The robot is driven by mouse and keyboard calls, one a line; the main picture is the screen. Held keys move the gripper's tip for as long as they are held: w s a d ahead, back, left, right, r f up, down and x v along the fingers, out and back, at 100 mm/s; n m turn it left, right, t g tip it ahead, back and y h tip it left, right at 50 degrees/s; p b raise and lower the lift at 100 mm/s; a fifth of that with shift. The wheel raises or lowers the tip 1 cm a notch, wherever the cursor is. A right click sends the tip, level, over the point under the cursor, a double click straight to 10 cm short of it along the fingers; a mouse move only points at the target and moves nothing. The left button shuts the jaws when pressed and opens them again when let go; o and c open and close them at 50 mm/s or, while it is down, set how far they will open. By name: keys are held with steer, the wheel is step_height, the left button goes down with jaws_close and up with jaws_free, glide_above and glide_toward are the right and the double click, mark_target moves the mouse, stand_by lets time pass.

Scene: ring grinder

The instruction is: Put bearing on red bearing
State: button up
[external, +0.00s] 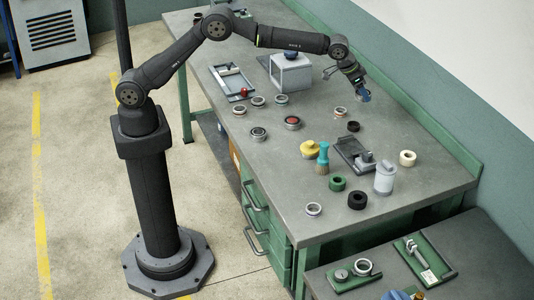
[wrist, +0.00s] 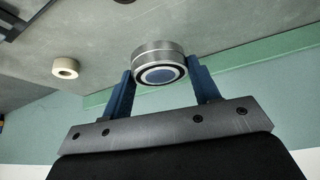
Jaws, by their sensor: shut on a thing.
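My gripper (external: 363,96) is over the far right part of the workbench in the external view. In the wrist view, my gripper (wrist: 160,78) has its two blue fingers on either side of a steel bearing (wrist: 158,55). The bearing has a bright metal outer ring, a dark inner ring and a bluish middle. It is held clear of the fingers' base, and I can hardly make it out in the external view. The red bearing (external: 292,123), a dark ring with a red centre, lies on the bench to the left and nearer the front, apart from my gripper.
Several loose rings lie around the red bearing, including one ring (external: 258,133) to its left. A grey box (external: 291,73) stands behind it. A yellow pot (external: 310,148), a teal brush (external: 323,157) and a white bottle (external: 385,178) stand nearer the front. A cream ring (external: 407,158) lies at right.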

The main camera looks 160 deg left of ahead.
steer(key=s+d+r+n, duration=0.1)
steer(key=s+d+r, duration=0.1)
steer(key=d, duration=3.2)
glide_above(296, 120)
steer(key=d, duration=0.2)
steer(key=shift+g, duration=0.3)
steer(key=f, duration=0.6)
steer(key=shift+s+d+f, duration=0.1)
steer(key=shift+s+f, duration=0.1)
steer(key=shift+f, duration=2.15)
steer(key=shift+f, duration=0.2)
steer(key=o, duration=1.1)
steer(key=shift+o, duration=0.2)
steer(key=shift+r, duration=0.1)
